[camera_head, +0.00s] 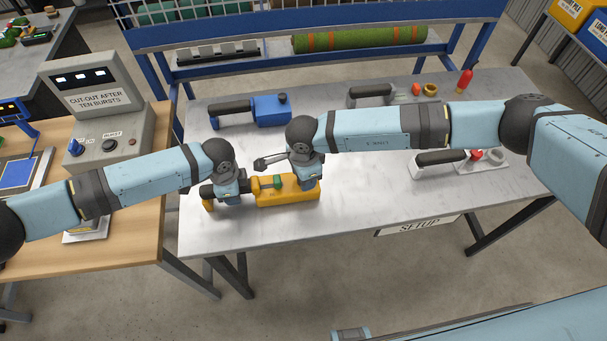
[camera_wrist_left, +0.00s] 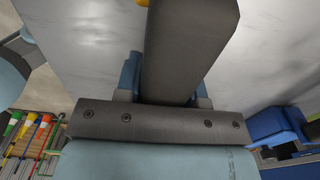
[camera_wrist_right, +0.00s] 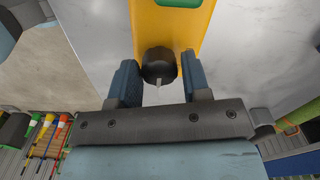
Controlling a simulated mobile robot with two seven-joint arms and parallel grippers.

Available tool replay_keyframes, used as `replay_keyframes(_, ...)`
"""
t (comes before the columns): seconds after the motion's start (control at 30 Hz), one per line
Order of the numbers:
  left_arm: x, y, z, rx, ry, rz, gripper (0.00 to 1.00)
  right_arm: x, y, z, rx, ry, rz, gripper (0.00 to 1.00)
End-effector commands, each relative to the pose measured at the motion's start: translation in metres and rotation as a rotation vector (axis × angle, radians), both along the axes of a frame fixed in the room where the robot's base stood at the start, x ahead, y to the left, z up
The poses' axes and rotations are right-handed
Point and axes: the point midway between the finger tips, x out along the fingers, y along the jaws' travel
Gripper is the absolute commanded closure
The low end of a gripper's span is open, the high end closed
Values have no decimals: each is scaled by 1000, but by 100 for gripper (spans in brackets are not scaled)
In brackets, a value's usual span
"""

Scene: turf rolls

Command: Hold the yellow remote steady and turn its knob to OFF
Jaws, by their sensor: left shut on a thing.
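The yellow remote (camera_head: 285,195) lies on the white bench top, with a green patch on its upper face and a dark handle (camera_wrist_left: 188,45) at its left end. My left gripper (camera_head: 226,198) is shut on this handle. My right gripper (camera_wrist_right: 158,85) is over the remote's right end, fingers apart. The black knob (camera_wrist_right: 159,65) with a pale pointer sits between the right fingers in the right wrist view; I cannot tell whether they touch it. The knob is hidden by the gripper in the head view. No OFF mark is legible.
A blue unit (camera_head: 270,111) with a black handle lies behind the yellow remote. Grey units (camera_head: 368,93) (camera_head: 497,160) and a red bottle (camera_head: 465,82) are farther right. A grey console (camera_head: 98,105) stands on the wooden table at left. The bench's front strip is clear.

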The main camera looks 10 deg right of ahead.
Motion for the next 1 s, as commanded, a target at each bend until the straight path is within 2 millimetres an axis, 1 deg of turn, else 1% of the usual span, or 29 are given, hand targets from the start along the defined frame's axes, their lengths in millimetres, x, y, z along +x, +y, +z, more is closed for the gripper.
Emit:
replay_keyframes(0.03, -3, 2, -4, 5, 6, 0, 100, 0, 0, 0, 0, 0, 0, 45)
replay_keyframes(0.07, -3, 2, -4, 5, 6, 1, 100, 0, 0, 0, 0, 0, 0, 40)
replay_keyframes(0.33, -3, 1, -4, 5, 6, 0, 100, 0, 1, 0, 1, 0, 2, 40)
replay_keyframes(0.47, -3, 1, -4, 5, 6, 0, 100, 0, 1, 9, 2, 0, 2, 40)
replay_keyframes(0.57, -3, 1, -4, 5, 6, 0, 100, 0, 1, 25, 3, -1, 3, 40)
replay_keyframes(0.8, -3, 1, -4, 5, 6, 0, 100, 0, 0, 77, 2, -4, 3, 40)
replay_keyframes(0.9, -3, 1, -4, 5, 6, 0, 100, -1, 0, 95, 2, -3, 3, 40)
replay_keyframes(1.0, -3, 1, -4, 5, 6, 0, 100, -1, 0, 108, 3, -2, 1, 40)
